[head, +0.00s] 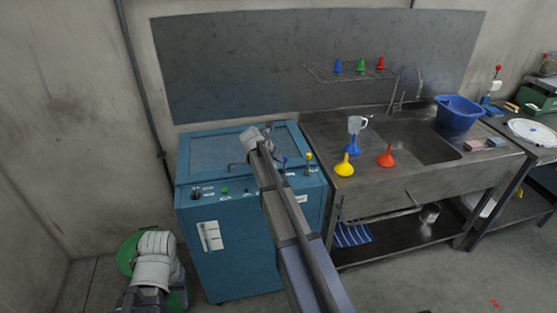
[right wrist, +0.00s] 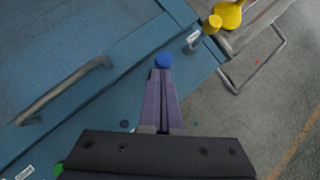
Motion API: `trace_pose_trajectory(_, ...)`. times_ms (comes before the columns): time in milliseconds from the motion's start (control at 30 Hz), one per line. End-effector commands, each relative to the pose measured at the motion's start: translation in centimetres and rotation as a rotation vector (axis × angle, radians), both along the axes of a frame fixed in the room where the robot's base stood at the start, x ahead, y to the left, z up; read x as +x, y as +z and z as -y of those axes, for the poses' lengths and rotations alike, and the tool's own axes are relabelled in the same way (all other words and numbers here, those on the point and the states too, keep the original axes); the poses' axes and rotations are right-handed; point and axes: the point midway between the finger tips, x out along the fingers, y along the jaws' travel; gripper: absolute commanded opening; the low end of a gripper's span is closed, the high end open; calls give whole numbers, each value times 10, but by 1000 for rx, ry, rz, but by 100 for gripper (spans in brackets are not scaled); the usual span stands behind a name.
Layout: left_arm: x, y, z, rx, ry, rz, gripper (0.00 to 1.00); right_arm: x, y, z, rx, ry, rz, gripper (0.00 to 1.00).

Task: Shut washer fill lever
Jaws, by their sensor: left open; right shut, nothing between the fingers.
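The washer (head: 240,240) is a blue cabinet in the head view. A lever with a blue knob (head: 284,160) and a lever with a yellow knob (head: 309,157) stand at the right of its front ledge. Their labels are too small to read, so I cannot tell which is the fill lever. In the right wrist view my right gripper (right wrist: 163,75) is shut and empty, with its tips right at the blue knob (right wrist: 164,61); contact is unclear. The yellow knob (right wrist: 214,23) is up and to the right. My left arm shows at lower left; its fingers are not visible.
A bent lid handle (right wrist: 65,90) lies left of the right fingers. A green button (head: 225,190) and a dark knob (head: 196,193) sit further left on the panel. The steel sink bench (head: 385,185) adjoins the washer, with a yellow funnel (head: 345,166) near its edge.

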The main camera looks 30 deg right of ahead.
Motion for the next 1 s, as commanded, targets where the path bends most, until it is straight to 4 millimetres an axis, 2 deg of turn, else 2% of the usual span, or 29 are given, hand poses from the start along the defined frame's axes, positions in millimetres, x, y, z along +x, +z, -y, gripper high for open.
trace_pose_trajectory(233, 0, 13, 0, 0, 0, 0, 50, 0, 13, 0, 0, 0, 0, 0)
trace_pose_trajectory(533, 0, 15, 0, 0, -1, 0, 50, -2, 15, -3, 0, 0, 0, 0)
trace_pose_trajectory(667, 0, 18, 0, 0, -1, 0, 50, -11, 18, -17, 0, 1, -1, 0)
trace_pose_trajectory(767, 0, 23, 0, 0, -1, 0, 50, -22, 23, -36, 0, 0, 0, 0)
trace_pose_trajectory(1000, 0, 65, 0, 0, 1, 0, 50, -30, 65, -61, -1, -2, -1, 0)
